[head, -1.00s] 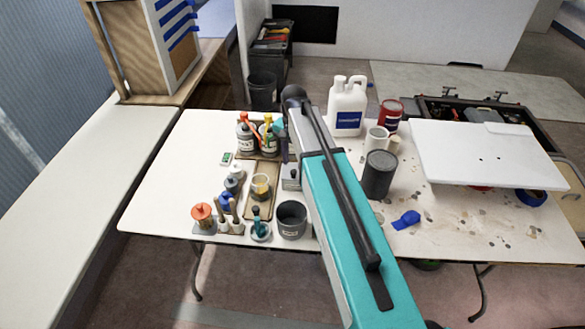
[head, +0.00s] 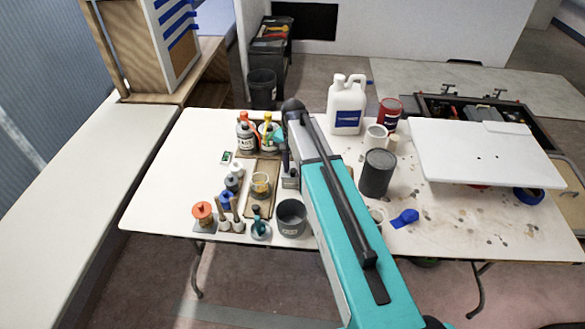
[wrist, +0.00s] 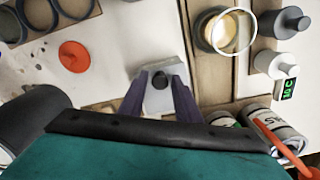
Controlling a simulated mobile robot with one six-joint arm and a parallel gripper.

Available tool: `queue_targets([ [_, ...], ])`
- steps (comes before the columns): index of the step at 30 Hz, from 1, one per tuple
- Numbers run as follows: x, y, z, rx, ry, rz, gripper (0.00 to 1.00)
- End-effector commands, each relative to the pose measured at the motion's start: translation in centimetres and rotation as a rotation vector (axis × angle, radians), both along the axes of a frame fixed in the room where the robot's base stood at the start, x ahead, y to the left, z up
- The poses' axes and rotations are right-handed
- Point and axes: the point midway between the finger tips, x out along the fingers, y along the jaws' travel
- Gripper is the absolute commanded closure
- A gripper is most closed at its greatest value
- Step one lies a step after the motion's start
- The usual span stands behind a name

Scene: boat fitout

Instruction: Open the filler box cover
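The filler box (wrist: 162,100) is a small light-grey box with a dark round knob (wrist: 160,80) on its cover, below my gripper in the wrist view. In the head view the box (head: 290,182) stands near the middle of the table, partly hidden by my arm. My gripper (wrist: 159,84) is open, its two dark fingers on either side of the knob. A gap shows between the fingers and the knob; I cannot tell their exact height over the cover. The cover appears to lie on the box.
A tray (head: 249,208) with a cup of amber liquid (head: 260,186) lies left of the box. A grey pot (head: 291,219) stands in front. Bottles (head: 246,140) stand behind left; a white jug (head: 346,106) and dark can (head: 377,173) stand right.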

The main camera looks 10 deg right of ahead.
Motion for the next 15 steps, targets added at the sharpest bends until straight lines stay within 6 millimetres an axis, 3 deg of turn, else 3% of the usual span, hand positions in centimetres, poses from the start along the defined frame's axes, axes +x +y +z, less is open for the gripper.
queue_targets([
  [1, 0.01, 0.02, 0.01, 0.0, 0.0, 0.0, 0.79],
  [5, 0.0, 0.03, 0.02, 0.0, 0.0, 0.0, 1.0],
  [15, -0.54, 0.21, 0.02, 0.0, 0.0, 0.001, 1.0],
])
